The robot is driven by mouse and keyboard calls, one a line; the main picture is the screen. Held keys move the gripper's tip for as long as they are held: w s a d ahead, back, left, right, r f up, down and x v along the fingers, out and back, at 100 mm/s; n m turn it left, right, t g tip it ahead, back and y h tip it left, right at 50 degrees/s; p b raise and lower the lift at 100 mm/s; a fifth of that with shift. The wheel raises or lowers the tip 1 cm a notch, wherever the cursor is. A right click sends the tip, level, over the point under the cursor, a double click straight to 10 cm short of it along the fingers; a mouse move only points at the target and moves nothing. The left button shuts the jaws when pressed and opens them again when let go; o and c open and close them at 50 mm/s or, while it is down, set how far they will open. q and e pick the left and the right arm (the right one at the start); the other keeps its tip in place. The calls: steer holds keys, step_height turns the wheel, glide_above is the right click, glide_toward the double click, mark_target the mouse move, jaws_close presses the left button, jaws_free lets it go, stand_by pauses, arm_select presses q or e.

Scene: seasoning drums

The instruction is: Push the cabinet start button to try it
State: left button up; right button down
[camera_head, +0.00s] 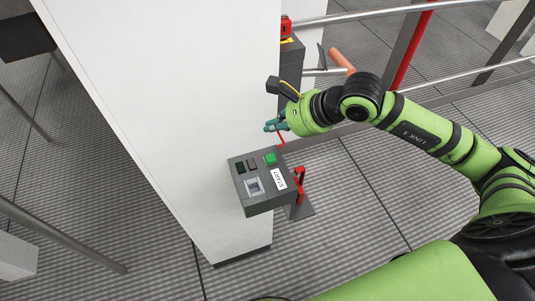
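A grey control box (258,184) is fixed low on the white cabinet (170,90). Its top face carries a green button (270,158) beside a white label reading START (279,179). Two small dark elements and a grey switch also sit on that face. My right gripper (272,127), with teal fingers, is above and just behind the box in the picture, apart from the green button. The fingers are small and seen from an angle, so their opening is unclear. My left gripper is not in view.
A red handle (299,184) sticks out at the box's right side. Metal railings (460,78) with a red post (411,45) run behind my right arm. The ribbed grey floor (350,240) is open in front of the cabinet.

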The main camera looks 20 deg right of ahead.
steer(key=b, duration=0.5)
glide_above(273, 159)
step_height(273, 159, down, 8)
steer(key=shift+r, duration=0.1)
steer(key=shift+f+b, duration=0.6)
arm_select(q)
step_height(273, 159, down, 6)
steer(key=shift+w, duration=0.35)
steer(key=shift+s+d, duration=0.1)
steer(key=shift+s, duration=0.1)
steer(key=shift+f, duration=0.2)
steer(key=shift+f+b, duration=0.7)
steer(key=shift+b, duration=0.05)
arm_select(e)
steer(key=shift+f, duration=0.4)
